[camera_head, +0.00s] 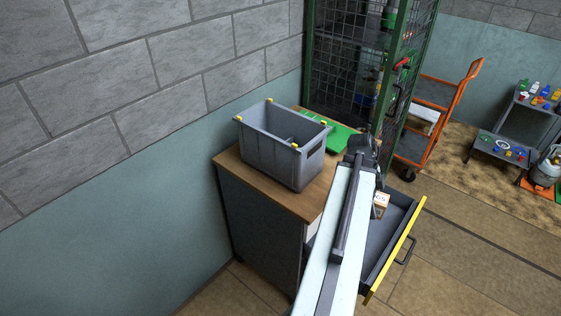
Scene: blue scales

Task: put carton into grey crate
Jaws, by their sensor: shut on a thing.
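The carton (381,199) is a small box with a white and brown surface. It shows just right of my arm, over the open drawer. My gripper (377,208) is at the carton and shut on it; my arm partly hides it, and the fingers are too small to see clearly. The grey crate (270,151) has yellow corner pieces and stands upright on the wooden cabinet top, left of the carton. Its inside is only partly visible.
The cabinet (262,205) has a wooden top and an open drawer with a yellow front edge (393,257). A green object (335,139) lies behind the crate. A green-framed mesh cage (345,60) stands behind. An orange trolley (440,115) stands farther right.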

